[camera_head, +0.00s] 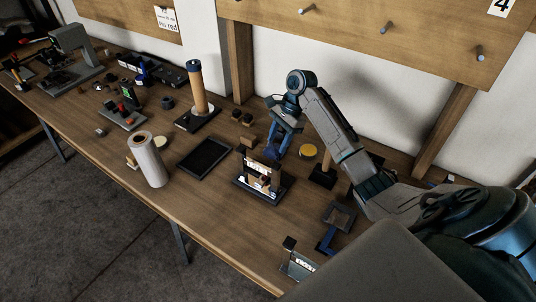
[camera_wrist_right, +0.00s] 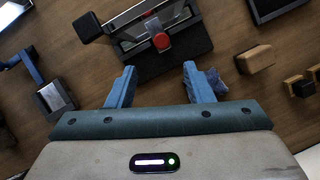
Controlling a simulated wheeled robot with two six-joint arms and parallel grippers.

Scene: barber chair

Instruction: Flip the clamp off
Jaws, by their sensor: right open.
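A black-based stand (camera_head: 262,186) with an upright panel sits near the middle of the bench. In the right wrist view, the stand (camera_wrist_right: 190,48) shows a metal lever-like part with a red round tip (camera_wrist_right: 161,41), which looks like the clamp; I cannot tell its exact position. This red tip is hidden in the head view. My right gripper (camera_head: 277,140) hangs just behind the stand, pointing down. In the wrist view its two blue fingers (camera_wrist_right: 160,82) are apart, with nothing between them, short of the red tip. My left gripper is not in view.
A black tray (camera_head: 206,157) and white roll (camera_head: 148,162) stand to the left. Wooden blocks (camera_wrist_right: 255,58) lie beside the right finger. A yellow disc (camera_head: 308,151) and a blue-based fixture (camera_head: 328,240) are to the right. The wall is close behind.

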